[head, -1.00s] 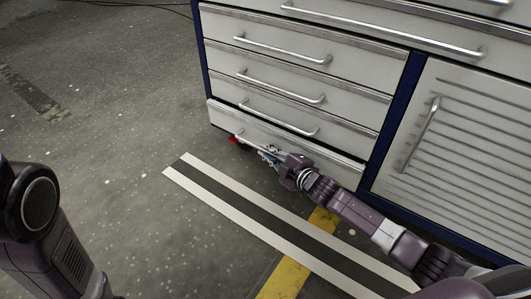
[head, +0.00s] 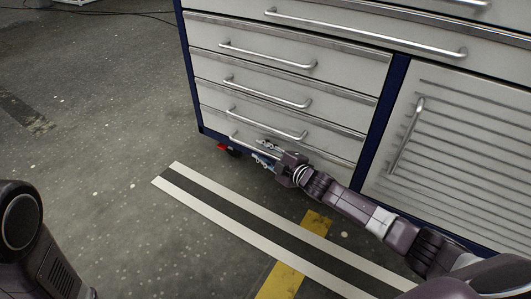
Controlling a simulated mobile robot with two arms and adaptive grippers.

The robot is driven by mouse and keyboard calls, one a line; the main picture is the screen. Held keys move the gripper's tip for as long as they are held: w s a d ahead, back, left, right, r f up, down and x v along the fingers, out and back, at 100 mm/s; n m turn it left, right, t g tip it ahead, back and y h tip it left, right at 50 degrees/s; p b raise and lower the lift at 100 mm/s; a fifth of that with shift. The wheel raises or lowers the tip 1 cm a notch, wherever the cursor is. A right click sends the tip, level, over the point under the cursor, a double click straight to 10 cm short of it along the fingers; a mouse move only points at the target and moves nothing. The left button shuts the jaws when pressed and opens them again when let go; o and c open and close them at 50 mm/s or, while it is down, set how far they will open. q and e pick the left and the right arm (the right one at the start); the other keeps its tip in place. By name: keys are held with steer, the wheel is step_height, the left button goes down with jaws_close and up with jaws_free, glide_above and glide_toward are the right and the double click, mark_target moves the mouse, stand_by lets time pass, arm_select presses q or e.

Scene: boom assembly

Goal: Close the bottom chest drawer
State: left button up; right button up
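The bottom chest drawer (head: 218,122) is the lowest grey front in the left column of the chest. Its front looks about flush with the drawers above; a small remaining gap cannot be ruled out. Its bar handle (head: 240,142) is partly hidden by my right gripper. My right gripper (head: 259,152) is at the drawer's front, by the handle, with its two fingers apart. Whether the fingers touch the handle or the front cannot be told. My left gripper is out of view; only part of the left arm shows at the lower left.
Other closed drawers (head: 300,75) with bar handles stand above. A ribbed cabinet door (head: 460,150) is to the right. A red-and-black caster (head: 233,151) shows under the chest. The floor at left is clear, with a striped marking (head: 225,205) and a yellow line (head: 290,272).

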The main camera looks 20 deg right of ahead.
steer(key=v, duration=1.2)
